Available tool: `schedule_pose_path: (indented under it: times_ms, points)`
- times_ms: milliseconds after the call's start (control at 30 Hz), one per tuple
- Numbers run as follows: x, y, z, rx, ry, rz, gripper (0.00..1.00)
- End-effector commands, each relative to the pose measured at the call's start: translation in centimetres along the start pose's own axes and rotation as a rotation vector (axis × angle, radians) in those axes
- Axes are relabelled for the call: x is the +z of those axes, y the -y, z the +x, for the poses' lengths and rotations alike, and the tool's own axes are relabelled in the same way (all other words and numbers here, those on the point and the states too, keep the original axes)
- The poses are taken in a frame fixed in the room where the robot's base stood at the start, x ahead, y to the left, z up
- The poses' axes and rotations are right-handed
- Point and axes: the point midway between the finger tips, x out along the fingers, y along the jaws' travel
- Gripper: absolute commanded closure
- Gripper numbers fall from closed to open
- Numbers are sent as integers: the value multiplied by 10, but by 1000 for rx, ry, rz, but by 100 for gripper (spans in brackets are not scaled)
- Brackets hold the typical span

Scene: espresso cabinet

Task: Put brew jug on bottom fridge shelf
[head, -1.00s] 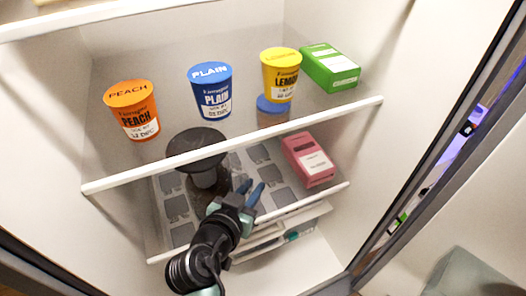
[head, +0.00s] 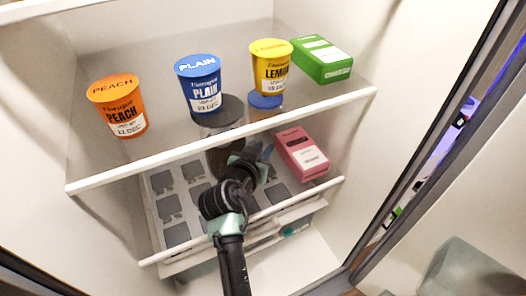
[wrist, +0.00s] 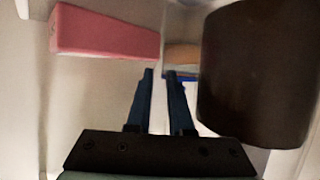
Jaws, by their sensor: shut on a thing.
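The brew jug (head: 222,110) is a dark, see-through cylinder with a black lid, upright under the upper shelf of the fridge. It shows large at the right of the wrist view (wrist: 255,70). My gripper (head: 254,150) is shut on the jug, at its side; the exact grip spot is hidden. In the wrist view the fingertips (wrist: 158,73) are close together beside the jug's wall. The jug is over the bottom shelf (head: 250,217), a pale-edged shelf with grey squares showing on it. I cannot tell whether its base touches the shelf.
A pink box (head: 302,154) lies right of my gripper on the bottom shelf. A blue-lidded jar (head: 265,101) stands behind. The upper shelf (head: 220,141) holds peach (head: 118,106), plain (head: 200,86) and lemon (head: 271,68) cups and a green box (head: 320,59). The bottom shelf's left is clear.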

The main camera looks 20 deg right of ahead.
Motion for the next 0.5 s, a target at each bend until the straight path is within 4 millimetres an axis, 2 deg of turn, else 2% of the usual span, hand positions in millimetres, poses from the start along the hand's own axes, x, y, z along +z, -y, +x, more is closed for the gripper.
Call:
schedule_pose_path:
  times_ms: [433,467,500]
  points:
    - [1,2,1,-4,-10,7,100]
    - [5,0,2,-1,-3,2,79]
    - [4,0,2,-1,-3,2,72]
